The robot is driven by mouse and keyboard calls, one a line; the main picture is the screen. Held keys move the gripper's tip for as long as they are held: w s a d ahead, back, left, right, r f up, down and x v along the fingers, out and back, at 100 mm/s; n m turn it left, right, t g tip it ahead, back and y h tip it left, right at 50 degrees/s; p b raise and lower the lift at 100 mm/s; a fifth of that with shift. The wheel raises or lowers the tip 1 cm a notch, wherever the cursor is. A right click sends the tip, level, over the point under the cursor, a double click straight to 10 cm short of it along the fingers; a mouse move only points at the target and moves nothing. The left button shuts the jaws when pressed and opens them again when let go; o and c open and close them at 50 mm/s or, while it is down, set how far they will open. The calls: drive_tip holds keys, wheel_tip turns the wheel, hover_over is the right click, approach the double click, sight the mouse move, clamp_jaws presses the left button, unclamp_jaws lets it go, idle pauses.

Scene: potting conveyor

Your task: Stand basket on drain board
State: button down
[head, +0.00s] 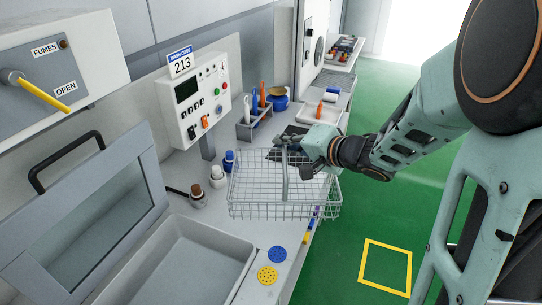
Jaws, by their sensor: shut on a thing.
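A wire basket (262,199) with a grey upright handle hangs over the right edge of the grey counter. My gripper (284,146) is shut on the top of the basket's handle. The basket looks about level; whether its bottom touches the counter cannot be told.
A sink (190,262) and a raised clear hood (95,220) are at the left. A control box (200,97) and a tool holder (254,122) stand behind. Blue (278,254) and yellow (267,276) discs lie in front.

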sight(270, 157)
drive_tip(key=w+a+f, duration=0.1)
drive_tip(key=w+f, duration=0.1)
drive_tip(key=f, duration=0.1)
drive_tip(key=w+a+f+b, duration=0.1)
drive_tip(key=w+f, duration=0.2)
drive_tip(key=f, duration=0.1)
drive_tip(key=w+a+f+b, duration=0.1)
drive_tip(key=w+a+f, duration=0.1)
drive_tip(key=f, duration=0.1)
drive_tip(key=shift+w+f, duration=0.25)
drive_tip(key=shift+f, duration=0.05)
drive_tip(key=shift+r, duration=0.1)
drive_tip(key=c, duration=2.5)
unclamp_jaws()
drive_tip(key=shift+f, duration=0.2)
drive_tip(key=shift+c, duration=0.2)
drive_tip(key=o, duration=0.5)
drive_tip(key=shift+c, duration=0.2)
drive_tip(key=shift+r, duration=0.1)
